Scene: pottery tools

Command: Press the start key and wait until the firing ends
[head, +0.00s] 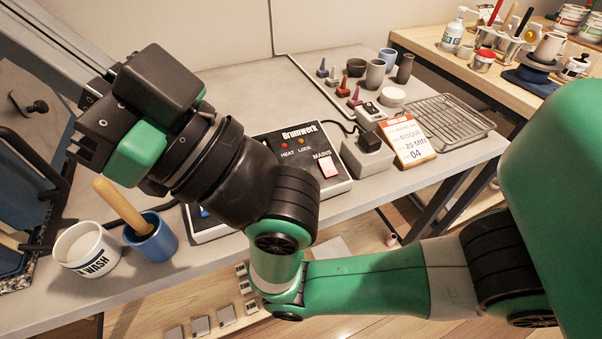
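The Brumwerk control box (341,184) stands on the grey bench in the middle. My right arm covers much of the panel, and no start key can be made out. A small blue part (204,212) shows at its left edge. My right gripper (84,142) is at the upper left, beyond the box; its fingers are mostly hidden. My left gripper is out of view.
A dark kiln-like body (25,170) with handles stands at the left edge. A white wash tub (87,250) and a blue cup (152,240) with a wooden handle stand at the front left. A firing card (408,141) reads "BISQUE 20 MIN 04". A wire rack (440,122) lies behind it.

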